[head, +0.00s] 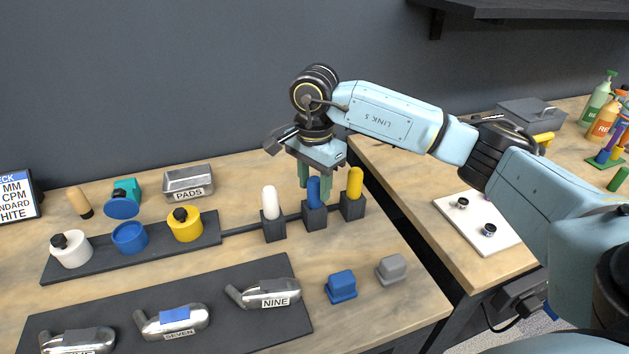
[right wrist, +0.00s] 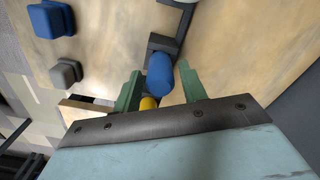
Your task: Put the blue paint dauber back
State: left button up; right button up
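The blue paint dauber (head: 313,190) stands upright in the middle dark holder block (head: 314,216), between a white dauber (head: 270,203) and a yellow dauber (head: 355,184). My right gripper (head: 315,182) points down from above, its green fingers on either side of the blue dauber's upper part. In the right wrist view the blue dauber (right wrist: 160,75) lies between the fingertips, with small gaps showing at both sides, so the gripper looks open. The dauber's lower end is hidden in the block. My left gripper is not in view.
A tray (head: 215,231) with white, blue and yellow paint pots is at left. Club heads lie on a dark mat (head: 255,312) in front. A blue block (head: 341,286) and a grey block (head: 392,269) sit at front right. A gap separates the right table.

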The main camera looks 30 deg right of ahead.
jog(key=shift+o, duration=0.5)
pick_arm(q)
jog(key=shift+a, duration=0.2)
pick_arm(e)
jog(key=shift+r, duration=0.25)
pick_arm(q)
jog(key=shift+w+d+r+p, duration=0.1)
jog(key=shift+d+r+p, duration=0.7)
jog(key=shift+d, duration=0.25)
pick_arm(e)
notch_tip(320, 180, up, 12)
jog(key=shift+r, duration=0.25)
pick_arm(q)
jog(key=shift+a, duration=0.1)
pick_arm(e)
jog(key=shift+a, duration=0.1)
